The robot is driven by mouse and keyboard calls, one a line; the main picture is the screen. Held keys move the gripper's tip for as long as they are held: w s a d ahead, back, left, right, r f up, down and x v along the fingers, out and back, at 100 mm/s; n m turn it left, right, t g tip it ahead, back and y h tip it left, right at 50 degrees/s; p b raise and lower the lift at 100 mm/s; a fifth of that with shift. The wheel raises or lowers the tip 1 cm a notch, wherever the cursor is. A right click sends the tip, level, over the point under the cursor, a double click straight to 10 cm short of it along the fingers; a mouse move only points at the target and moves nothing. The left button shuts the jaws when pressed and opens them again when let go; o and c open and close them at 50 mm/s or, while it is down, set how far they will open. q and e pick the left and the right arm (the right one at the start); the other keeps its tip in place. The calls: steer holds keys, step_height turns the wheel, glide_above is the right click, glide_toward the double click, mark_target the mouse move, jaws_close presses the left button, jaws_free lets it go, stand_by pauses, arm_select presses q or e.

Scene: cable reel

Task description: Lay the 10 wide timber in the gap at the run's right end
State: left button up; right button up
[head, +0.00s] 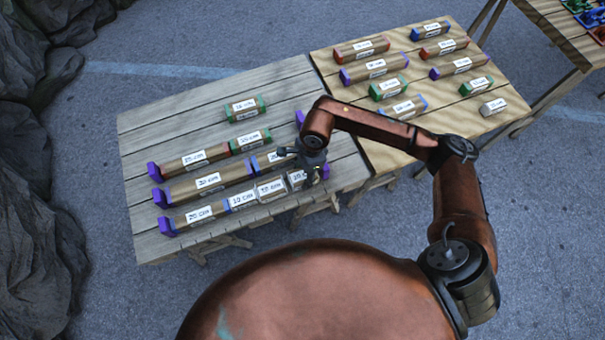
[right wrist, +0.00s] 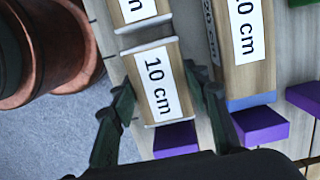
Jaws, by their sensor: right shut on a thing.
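My right gripper (head: 312,172) is shut on a 10 cm timber with pale ends (right wrist: 157,85), which also shows in the head view (head: 297,180). Its fingers (right wrist: 160,80) lie along the timber's two long sides. The timber is at the right end of the front run, lined up with it, between a neighbouring 10 cm timber (head: 271,189) and a purple end stop (right wrist: 175,139). A narrow gap shows between it and the neighbour in the right wrist view. I cannot tell whether it rests on the table. My left gripper is not in view.
Behind the front run lie a run with a 30 cm timber (head: 208,181) and one with a 25 cm timber (head: 195,159). A loose green-ended timber (head: 245,107) lies farther back. The plywood table (head: 330,57) at right holds several spare timbers.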

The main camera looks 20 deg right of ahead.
steer(key=shift+f, duration=0.35)
steer(key=o, duration=1.3)
step_height(320, 180, up, 12)
steer(key=d, duration=0.1)
steer(key=shift+d, duration=0.35)
